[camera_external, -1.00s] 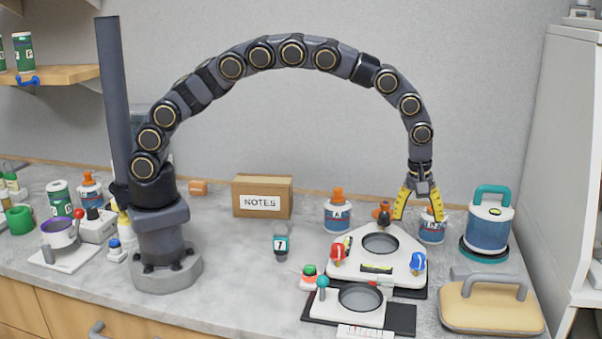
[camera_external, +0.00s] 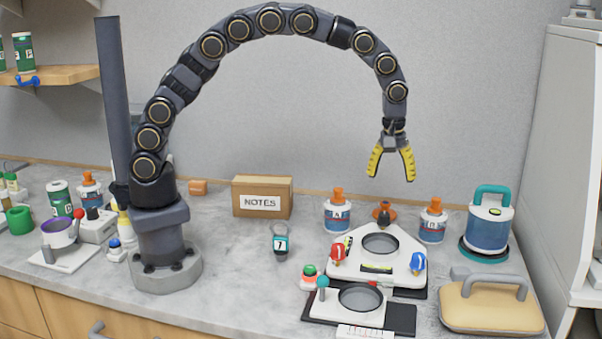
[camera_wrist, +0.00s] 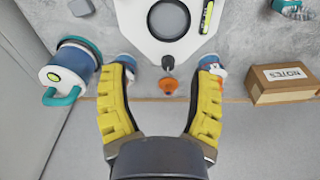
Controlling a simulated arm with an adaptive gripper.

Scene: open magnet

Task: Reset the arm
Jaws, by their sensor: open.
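My gripper (camera_external: 391,176) has yellow fingers. It is open and empty, held in the air above the back of the counter, over the white device with a round opening (camera_external: 402,261). In the wrist view my gripper (camera_wrist: 164,75) shows its two fingers spread apart with nothing between them. An orange-topped dark piece (camera_external: 381,214) stands behind the device, below the gripper. It also shows between the fingers in the wrist view (camera_wrist: 168,84).
Two orange-capped bottles (camera_external: 338,215) (camera_external: 432,224) flank the device. A blue jar with a teal handle (camera_external: 488,225) and a tan padded block (camera_external: 490,306) are at right. A NOTES box (camera_external: 262,197) stands at the back, a small vial (camera_external: 280,242) before it. The air around the gripper is clear.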

